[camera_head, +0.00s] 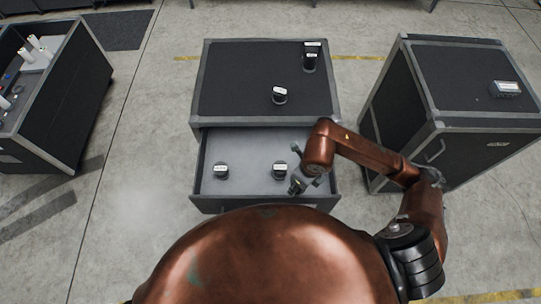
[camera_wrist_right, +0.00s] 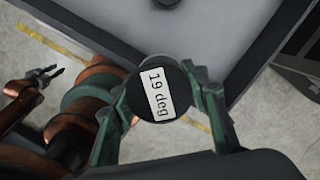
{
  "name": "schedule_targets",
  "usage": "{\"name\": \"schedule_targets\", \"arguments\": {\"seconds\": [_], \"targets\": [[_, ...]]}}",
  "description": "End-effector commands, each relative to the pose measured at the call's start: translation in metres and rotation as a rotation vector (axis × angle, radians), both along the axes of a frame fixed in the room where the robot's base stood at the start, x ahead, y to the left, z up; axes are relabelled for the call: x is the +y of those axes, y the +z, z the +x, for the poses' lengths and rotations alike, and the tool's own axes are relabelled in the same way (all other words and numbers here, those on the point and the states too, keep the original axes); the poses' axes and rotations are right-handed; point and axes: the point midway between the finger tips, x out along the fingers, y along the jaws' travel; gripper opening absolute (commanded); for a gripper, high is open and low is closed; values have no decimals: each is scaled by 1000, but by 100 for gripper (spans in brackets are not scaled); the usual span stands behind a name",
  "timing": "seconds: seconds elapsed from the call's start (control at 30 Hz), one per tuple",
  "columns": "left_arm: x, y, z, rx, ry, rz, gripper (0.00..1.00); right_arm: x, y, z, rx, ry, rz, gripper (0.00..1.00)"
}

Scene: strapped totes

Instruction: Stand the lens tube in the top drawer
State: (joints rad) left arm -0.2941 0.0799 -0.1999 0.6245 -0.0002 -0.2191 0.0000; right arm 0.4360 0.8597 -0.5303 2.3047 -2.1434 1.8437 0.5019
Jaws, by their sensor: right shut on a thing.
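My right gripper (camera_head: 297,186) is over the front right part of the open top drawer (camera_head: 245,150). In the right wrist view its green-grey fingers (camera_wrist_right: 160,108) are shut on a dark round lens tube (camera_wrist_right: 136,88) labelled "19 deg", seen end-on. The held tube is hard to make out in the head view. Two dark tubes with white labels stand in the drawer, one at left (camera_head: 220,171) and one just left of the gripper (camera_head: 279,171). My left gripper (camera_wrist_right: 54,74) shows small at the left of the wrist view, its fingers apart and empty.
On the case top (camera_head: 240,75) stand a short tube (camera_head: 279,96) and a taller dark one (camera_head: 311,60). An open bin (camera_head: 75,85) with white cylinders is at left. The drawer's middle is clear.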

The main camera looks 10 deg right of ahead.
Motion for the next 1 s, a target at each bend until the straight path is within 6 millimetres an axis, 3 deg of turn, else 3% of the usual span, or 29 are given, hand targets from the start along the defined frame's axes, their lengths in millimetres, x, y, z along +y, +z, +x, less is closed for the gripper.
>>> {"name": "schedule_targets", "arguments": {"seconds": [0.27, 0.6, 0.8, 1.0], "targets": [[1, 1, -16, 21, 5, 1, 26, -12, -7, 12, 3, -27, -1, 9], [0, 9, -8, 10, 2, 0, 26, -62, -42, 72, 4, -26, 0, 9], [0, 10, -4, 5, 1, 1, 26, -79, -79, 93, 3, -23, 1, 9], [0, 10, -4, 5, 1, 0, 26, -87, -93, 103, -1, -20, 1, 9]]}}
